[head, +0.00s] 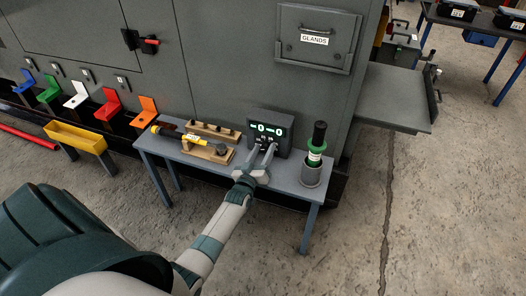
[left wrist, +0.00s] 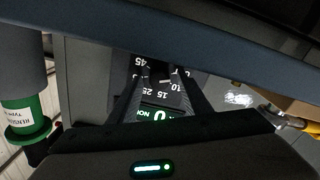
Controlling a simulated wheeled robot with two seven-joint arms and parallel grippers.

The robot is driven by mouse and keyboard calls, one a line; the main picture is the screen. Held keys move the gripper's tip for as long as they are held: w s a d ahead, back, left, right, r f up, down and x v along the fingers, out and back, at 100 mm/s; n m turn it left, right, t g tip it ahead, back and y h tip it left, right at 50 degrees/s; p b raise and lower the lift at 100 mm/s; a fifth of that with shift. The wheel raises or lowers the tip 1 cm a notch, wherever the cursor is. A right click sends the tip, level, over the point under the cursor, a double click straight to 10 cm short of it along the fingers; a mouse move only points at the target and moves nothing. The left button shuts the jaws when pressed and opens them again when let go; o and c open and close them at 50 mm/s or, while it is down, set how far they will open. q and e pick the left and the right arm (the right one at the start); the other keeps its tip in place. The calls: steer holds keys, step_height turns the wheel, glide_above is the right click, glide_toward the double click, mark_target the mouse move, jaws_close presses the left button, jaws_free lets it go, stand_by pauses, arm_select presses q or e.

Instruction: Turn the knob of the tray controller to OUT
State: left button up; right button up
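The controller (head: 283,122) is a dark box at the back of the small grey-blue table, with a lit green display. The left wrist view shows part of its face, with a dial scale (left wrist: 163,97) of white numbers and green display characters (left wrist: 156,114). My left gripper (head: 264,149) reaches in front of the box. Its two fingers (left wrist: 158,76) stand apart over the dial, on either side of its middle. The knob is mostly hidden between them, and I cannot tell whether they touch it. I cannot read any OUT mark. My right gripper is not in view.
On the table (head: 225,178) a wooden stand (head: 208,152) and a yellow-handled tool (head: 193,139) lie left of the box. A black-and-green tool (head: 317,144) stands in a grey cup (head: 311,174) at right. A grey shelf (head: 395,98) juts from the cabinet.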

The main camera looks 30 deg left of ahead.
arm_select(q)
steer(key=shift+s+d, duration=0.1)
steer(key=shift+s, duration=0.4)
steer(key=p+v, duration=0.1)
steer(key=v, duration=1.5)
steer(key=shift+d, duration=0.2)
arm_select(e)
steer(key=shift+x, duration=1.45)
arm_select(q)
steer(key=shift+s, duration=0.15)
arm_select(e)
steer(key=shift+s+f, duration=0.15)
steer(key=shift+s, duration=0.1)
